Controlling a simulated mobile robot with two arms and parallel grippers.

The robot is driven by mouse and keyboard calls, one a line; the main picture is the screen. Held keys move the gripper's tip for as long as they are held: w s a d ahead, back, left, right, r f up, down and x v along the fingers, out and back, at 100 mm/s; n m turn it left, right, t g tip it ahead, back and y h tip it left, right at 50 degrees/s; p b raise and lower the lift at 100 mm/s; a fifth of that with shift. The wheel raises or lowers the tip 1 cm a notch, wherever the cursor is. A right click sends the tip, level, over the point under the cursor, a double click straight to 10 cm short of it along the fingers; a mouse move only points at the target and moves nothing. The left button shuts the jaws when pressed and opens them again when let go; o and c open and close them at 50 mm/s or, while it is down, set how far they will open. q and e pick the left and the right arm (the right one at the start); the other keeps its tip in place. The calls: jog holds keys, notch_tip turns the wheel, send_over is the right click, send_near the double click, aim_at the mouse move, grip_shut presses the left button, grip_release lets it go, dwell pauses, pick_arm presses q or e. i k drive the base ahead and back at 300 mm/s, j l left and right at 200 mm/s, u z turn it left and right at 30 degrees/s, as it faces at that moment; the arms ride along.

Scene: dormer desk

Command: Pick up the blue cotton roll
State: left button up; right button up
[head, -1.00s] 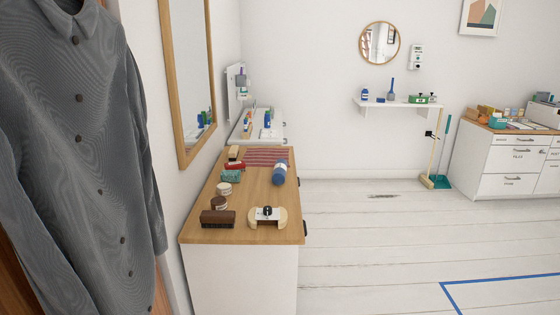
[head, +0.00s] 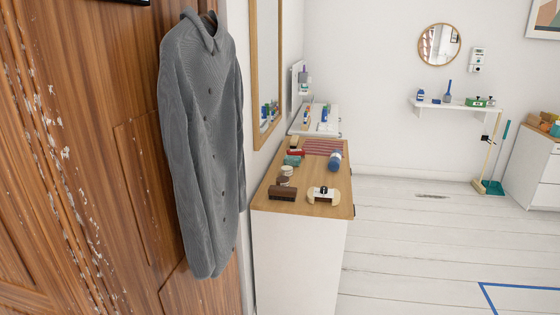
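The blue cotton roll (head: 335,162) lies on the wooden top of the white dresser (head: 268,200), near its right edge. It lies beside a red striped cloth (head: 322,146). Neither of my grippers shows in the head view.
Brushes, tins and a wooden-handled item (head: 323,195) stand on the dresser. A grey coat (head: 203,150) hangs at the left by a worn wooden door (head: 80,160). A wall shelf (head: 455,106), a broom and a dustpan are at the back right. The white plank floor (head: 410,240) is open.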

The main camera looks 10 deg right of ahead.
aim_at(335, 159)
jog(key=i+l+u, duration=0.45)
jog(key=l+u, duration=0.2)
jog(key=i+l+u, duration=0.3)
jog(key=l, duration=0.15)
jog(key=k, duration=0.1)
